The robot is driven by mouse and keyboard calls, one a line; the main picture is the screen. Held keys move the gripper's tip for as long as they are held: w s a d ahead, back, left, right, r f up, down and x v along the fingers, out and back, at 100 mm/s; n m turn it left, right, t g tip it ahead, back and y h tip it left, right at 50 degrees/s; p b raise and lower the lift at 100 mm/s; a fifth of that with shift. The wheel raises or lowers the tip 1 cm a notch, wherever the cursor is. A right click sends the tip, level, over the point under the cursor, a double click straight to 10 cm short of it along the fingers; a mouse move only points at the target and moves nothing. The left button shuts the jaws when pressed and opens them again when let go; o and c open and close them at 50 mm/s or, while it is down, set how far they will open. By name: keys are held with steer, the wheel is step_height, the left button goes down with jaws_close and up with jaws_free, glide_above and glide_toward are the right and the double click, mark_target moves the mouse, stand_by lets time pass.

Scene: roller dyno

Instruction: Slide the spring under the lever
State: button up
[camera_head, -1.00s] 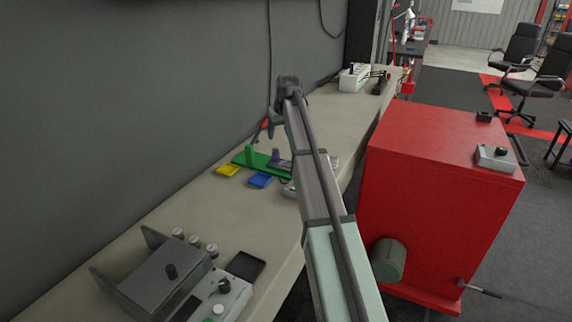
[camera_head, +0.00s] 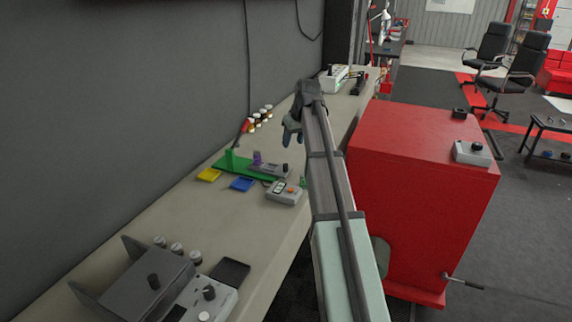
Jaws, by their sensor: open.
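A green base (camera_head: 233,165) with a green upright post sits on the bench, left of my gripper. A small purple piece (camera_head: 257,158) stands on it, and a grey bar-like part (camera_head: 268,170) lies along its right side. At this size I cannot tell for sure which part is the lever or the spring. My gripper (camera_head: 291,137) is open and points down, above the bench, to the upper right of the green base and apart from it. Nothing shows between its fingers.
A yellow tray (camera_head: 209,175) and a blue tray (camera_head: 242,184) lie before the green base. A grey button box (camera_head: 284,193) stands to its right. Several small cylinders (camera_head: 262,118) stand by the wall. A red cabinet (camera_head: 420,150) stands right of the bench (camera_head: 215,225).

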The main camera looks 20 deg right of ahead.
mark_target(285, 164)
steer(key=x, duration=1.3)
steer(key=shift+w+f, duration=0.2)
steer(key=shift+f, duration=0.15)
jaws_close()
